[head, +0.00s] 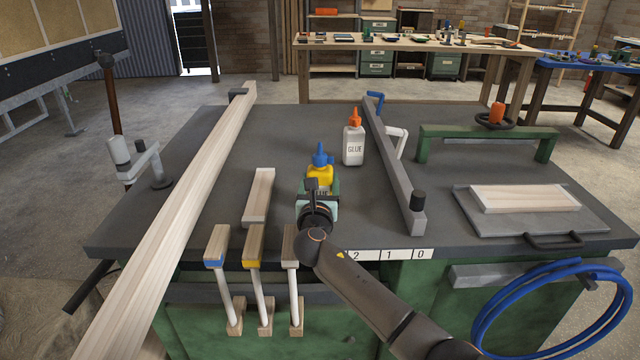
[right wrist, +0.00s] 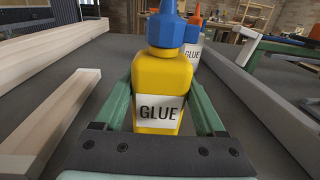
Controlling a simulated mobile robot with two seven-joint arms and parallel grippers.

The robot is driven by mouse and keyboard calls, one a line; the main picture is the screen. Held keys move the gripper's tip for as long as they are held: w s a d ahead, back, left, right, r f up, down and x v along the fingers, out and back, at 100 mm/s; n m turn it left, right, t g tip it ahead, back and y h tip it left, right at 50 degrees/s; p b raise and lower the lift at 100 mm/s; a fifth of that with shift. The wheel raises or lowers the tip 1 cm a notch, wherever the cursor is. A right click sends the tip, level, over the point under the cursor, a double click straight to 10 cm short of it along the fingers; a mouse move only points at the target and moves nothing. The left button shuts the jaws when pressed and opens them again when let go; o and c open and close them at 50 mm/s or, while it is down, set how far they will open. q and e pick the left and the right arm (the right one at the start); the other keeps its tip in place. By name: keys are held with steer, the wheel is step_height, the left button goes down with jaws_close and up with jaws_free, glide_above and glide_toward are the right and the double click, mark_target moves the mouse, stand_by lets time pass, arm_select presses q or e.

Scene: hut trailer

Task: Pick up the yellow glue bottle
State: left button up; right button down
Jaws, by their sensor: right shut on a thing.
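The yellow glue bottle (head: 320,175) has a blue cap and stands upright on the dark workbench (head: 290,130). My right gripper (head: 319,190) reaches in from the front and is shut on it. In the right wrist view the yellow glue bottle (right wrist: 162,85) sits between the two green fingers of my right gripper (right wrist: 163,110), its white GLUE label facing the camera. I cannot tell whether its base touches the bench. My left gripper does not show in either view.
A white glue bottle (head: 353,145) with an orange cap stands behind and to the right. A grey bar (head: 392,165) lies further right. A short wood block (head: 259,196) and a long plank (head: 190,190) lie left.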

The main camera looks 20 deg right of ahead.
mark_target(320, 170)
steer(key=shift+r, duration=0.65)
step_height(320, 170, up, 3)
steer(key=shift+f+p, duration=0.2)
steer(key=shift+p, duration=0.55)
steer(key=s+d+r+p, duration=0.1)
steer(key=s+r+p, duration=0.4)
steer(key=s+r, duration=0.6)
arm_select(q)
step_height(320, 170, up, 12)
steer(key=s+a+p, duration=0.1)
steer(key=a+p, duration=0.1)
steer(key=p, duration=0.8)
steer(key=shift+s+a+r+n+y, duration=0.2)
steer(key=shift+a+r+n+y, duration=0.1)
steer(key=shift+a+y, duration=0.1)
arm_select(e)
step_height(320, 170, up, 6)
steer(key=s, duration=0.3)
steer(key=shift+d, duration=0.15)
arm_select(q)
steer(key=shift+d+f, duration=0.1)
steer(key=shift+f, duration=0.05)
arm_select(e)
steer(key=shift+w, duration=0.1)
